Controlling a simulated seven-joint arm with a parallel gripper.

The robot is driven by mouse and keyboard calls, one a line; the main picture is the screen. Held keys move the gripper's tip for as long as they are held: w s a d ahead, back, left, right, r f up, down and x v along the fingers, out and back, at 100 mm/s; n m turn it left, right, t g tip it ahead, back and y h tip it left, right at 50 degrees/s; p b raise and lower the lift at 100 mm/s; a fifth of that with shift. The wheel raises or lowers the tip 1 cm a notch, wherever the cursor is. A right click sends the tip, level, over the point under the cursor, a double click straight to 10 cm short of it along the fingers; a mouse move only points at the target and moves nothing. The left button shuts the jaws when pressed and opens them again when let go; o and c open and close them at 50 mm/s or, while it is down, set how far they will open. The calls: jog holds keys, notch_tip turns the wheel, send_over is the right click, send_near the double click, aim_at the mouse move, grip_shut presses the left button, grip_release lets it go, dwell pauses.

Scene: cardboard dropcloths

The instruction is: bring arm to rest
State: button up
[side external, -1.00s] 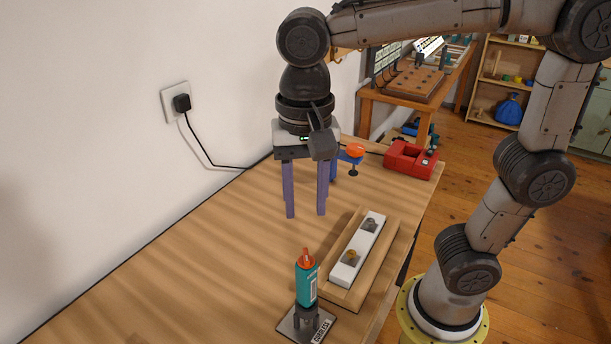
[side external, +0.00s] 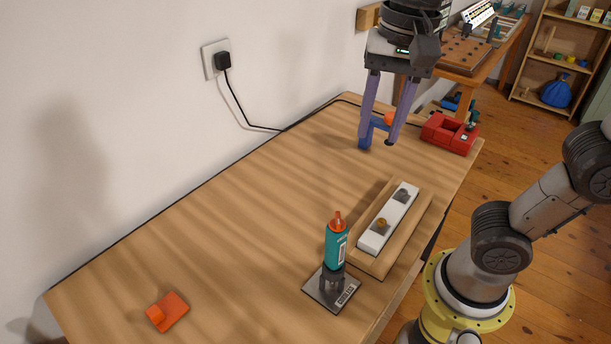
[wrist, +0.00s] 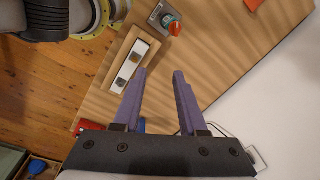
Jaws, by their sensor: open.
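My gripper (side external: 377,144) is open and empty, with two purple fingers pointing down. In the side view it hangs above the far part of the wooden table (side external: 230,215), overlapping a blue clamp-like item (side external: 365,138) with an orange part; I cannot tell the gap between them. In the wrist view the open fingers (wrist: 160,74) are well apart with nothing between them but bare tabletop in the background. Part of my forearm is out of the side view.
A teal bottle with an orange tip (side external: 337,246) stands in a holder on a metal plate (side external: 320,292). A white strip (side external: 388,220) lies in a wooden tray (side external: 372,266). A red device (side external: 450,133) sits at the far right, an orange piece (side external: 168,311) at front left. The table's left-middle is clear.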

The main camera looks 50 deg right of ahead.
jog(key=s+d+f+n+t, duration=0.4)
jog(key=d+f+n, duration=0.2)
jog(key=f+n, duration=0.3)
jog(key=n, duration=0.2)
jog(key=shift+s+d+n, duration=0.2)
jog(key=shift+s+n, duration=0.15)
jog(key=shift+n, duration=0.05)
